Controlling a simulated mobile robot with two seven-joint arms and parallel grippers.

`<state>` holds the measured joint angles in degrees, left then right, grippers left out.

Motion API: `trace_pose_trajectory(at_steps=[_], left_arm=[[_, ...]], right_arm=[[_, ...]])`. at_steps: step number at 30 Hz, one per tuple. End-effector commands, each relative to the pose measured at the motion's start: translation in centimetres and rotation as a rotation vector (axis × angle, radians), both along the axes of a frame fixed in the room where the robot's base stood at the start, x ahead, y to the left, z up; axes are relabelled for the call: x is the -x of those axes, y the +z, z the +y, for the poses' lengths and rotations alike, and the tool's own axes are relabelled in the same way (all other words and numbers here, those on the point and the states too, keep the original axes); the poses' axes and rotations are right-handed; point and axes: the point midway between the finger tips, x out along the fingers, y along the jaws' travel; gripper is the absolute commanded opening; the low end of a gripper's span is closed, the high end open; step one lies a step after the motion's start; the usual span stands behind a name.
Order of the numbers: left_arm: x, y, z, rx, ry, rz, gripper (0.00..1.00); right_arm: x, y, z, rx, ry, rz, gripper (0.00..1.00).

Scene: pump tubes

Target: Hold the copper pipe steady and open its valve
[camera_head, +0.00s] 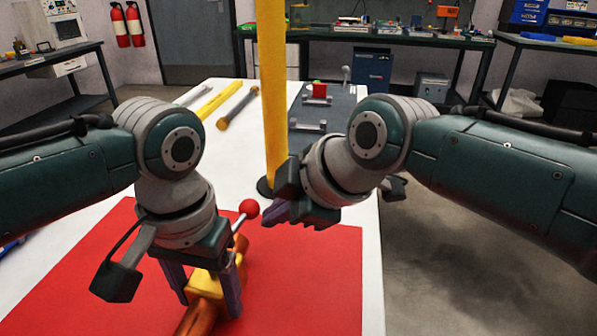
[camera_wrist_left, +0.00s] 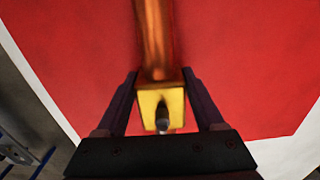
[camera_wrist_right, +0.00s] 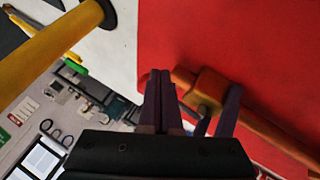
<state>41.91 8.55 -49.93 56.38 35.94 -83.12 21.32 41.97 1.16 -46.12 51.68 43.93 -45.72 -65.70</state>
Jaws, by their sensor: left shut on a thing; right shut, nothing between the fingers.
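The copper pipe (camera_head: 193,320) lies on the red mat (camera_head: 310,270), with a yellow valve body (camera_head: 205,284) on it. A lever with a red ball knob (camera_head: 249,208) rises from the valve, tilted up to the right. My left gripper (camera_head: 206,290) is shut on the valve body, one finger on each side; the left wrist view shows the same grip on the yellow block (camera_wrist_left: 150,99). My right gripper (camera_head: 272,214) is shut and empty, just right of the red knob. In the right wrist view its fingers (camera_wrist_right: 160,100) are together, beside the valve and pipe (camera_wrist_right: 270,132).
A yellow post (camera_head: 273,95) stands upright behind my right gripper. Yellow and grey rods (camera_head: 219,101) lie on the white table's far left. A grey mat (camera_head: 330,110) with metal handles lies at the far right. The mat's right side is clear.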

Motion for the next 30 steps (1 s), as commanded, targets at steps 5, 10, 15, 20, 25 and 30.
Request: trace_pose_trajectory(at_steps=[5,10,15,20,25,30], left_arm=[[0.0,0.0,0.0,0.001,0.000,0.000,0.00],[0.0,0.1,0.0,0.001,0.000,0.000,0.00],[0.0,0.0,0.0,0.000,0.000,0.000,0.00],[0.0,0.0,0.0,0.000,0.000,0.000,0.00],[0.0,0.0,0.0,0.000,0.000,0.000,0.00],[0.0,0.1,0.0,0.000,0.000,0.000,0.00]], right_arm=[[1.1,-0.5,-1.7,0.003,-0.001,0.002,0.00],[1.8,0.7,-4.4,0.000,-0.002,-0.005,0.00],[1.5,3.8,-6.9,0.003,-0.002,-0.003,0.00],[1.4,5.8,-8.6,0.003,-0.002,-0.001,0.00],[1.3,6.8,-9.4,0.002,-0.001,0.002,0.00],[1.3,7.0,-9.5,0.001,0.000,0.001,0.00]])
